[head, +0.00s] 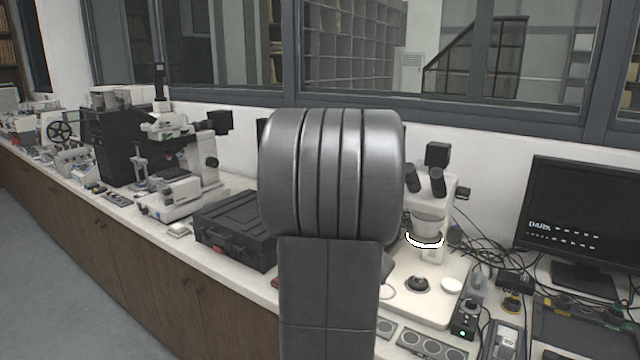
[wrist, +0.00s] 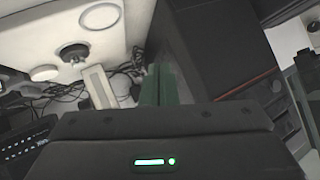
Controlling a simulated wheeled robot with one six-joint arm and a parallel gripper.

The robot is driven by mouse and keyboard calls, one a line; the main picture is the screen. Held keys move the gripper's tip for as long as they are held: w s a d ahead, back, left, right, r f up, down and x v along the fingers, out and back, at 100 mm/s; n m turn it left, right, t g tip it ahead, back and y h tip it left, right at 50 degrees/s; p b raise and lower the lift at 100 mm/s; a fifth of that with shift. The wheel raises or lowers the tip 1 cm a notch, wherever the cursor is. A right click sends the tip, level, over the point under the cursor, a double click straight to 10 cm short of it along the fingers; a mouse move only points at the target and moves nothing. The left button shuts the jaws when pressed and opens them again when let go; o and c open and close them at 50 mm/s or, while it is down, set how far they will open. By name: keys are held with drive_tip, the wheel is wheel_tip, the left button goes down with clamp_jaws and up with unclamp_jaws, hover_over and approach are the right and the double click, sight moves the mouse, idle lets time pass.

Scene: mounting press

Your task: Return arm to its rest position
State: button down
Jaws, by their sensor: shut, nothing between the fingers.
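My arm rises in the middle of the head view as a large grey ribbed joint above a dark link, and it hides part of the bench behind it. My gripper does not show in the head view. In the wrist view my gripper (wrist: 158,85) shows as two narrow greenish fingers side by side beyond the dark gripper body. The fingers are shut with nothing visible between them.
A long white bench (head: 175,232) runs along the wall under the windows. A black case (head: 232,228) is left of my arm. A microscope (head: 430,225), cables and a monitor (head: 578,215) are on the right. Larger microscopes (head: 185,160) stand further left. Grey floor (head: 50,300) is open at lower left.

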drive_tip(key=shift+w+a+f+t, duration=0.15)
drive_tip(key=shift+w+a+t, duration=0.15)
idle(0.4)
